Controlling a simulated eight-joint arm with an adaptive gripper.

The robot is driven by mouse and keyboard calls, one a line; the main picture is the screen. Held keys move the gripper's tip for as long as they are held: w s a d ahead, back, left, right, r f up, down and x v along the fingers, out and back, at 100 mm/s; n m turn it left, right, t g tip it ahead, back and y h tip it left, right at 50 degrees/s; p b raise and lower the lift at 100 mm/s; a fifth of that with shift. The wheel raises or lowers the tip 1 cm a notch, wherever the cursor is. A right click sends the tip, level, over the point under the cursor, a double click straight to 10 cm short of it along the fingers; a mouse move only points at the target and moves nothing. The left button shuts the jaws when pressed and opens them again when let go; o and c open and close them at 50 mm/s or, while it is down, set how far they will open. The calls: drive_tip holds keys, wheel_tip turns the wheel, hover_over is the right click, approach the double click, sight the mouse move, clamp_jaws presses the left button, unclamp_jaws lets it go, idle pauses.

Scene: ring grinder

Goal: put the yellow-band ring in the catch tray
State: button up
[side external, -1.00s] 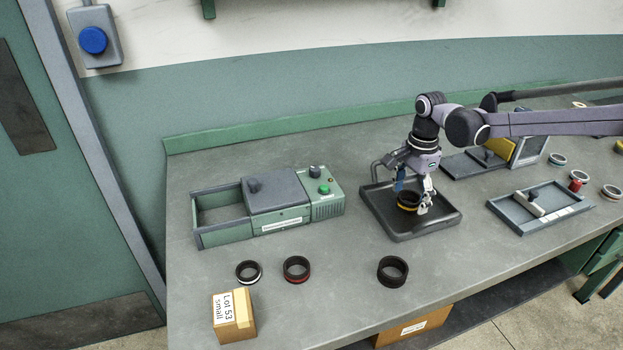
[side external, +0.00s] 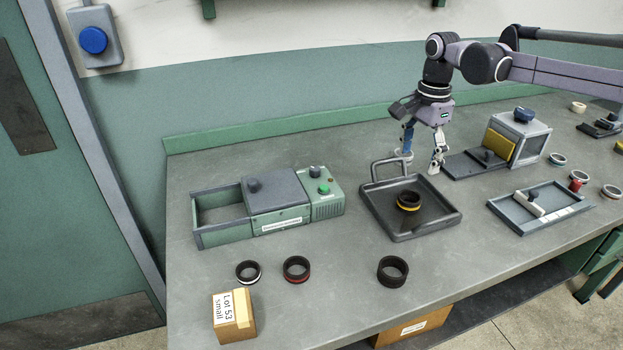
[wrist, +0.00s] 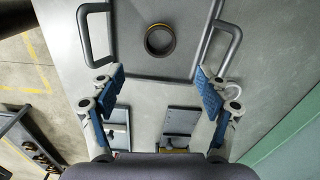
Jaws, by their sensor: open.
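The yellow-band ring (side external: 408,201) is black with a yellow band. It lies flat in the dark catch tray (side external: 448,222), near the middle of its floor. In the wrist view the ring (wrist: 160,40) shows inside the tray, beyond my fingertips. My gripper (side external: 421,165) is open and empty, raised above the back part of the tray and apart from the ring. In the wrist view its blue fingers (wrist: 160,77) are spread wide, with nothing between them.
A green grinder box (side external: 290,205) stands left of the tray. Black rings with a white band (side external: 248,272), a red band (side external: 296,269) and a plain one (side external: 393,271) lie in front. A cardboard box (side external: 233,315) stands at front left. A slide fixture (side external: 540,207) lies right.

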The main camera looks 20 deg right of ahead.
drive_tip(key=s+d+r+n+t, duration=0.1)
drive_tip(key=s+r+n+t, duration=0.1)
drive_tip(key=s+n, duration=0.3)
drive_tip(key=s+d+r+n+t, duration=0.2)
drive_tip(key=s+n, duration=0.1)
drive_tip(key=s, duration=0.4)
drive_tip(key=s+f+n+t, duration=0.1)
drive_tip(key=s+f+n, duration=0.2)
drive_tip(key=s, duration=0.3)
drive_tip(key=s+d+f+n+t, duration=0.1)
drive_tip(key=s+f+n+t, duration=0.1)
drive_tip(key=s+n, duration=0.3)
drive_tip(key=shift+s+f+n, duration=0.4)
drive_tip(key=shift+f, duration=0.35)
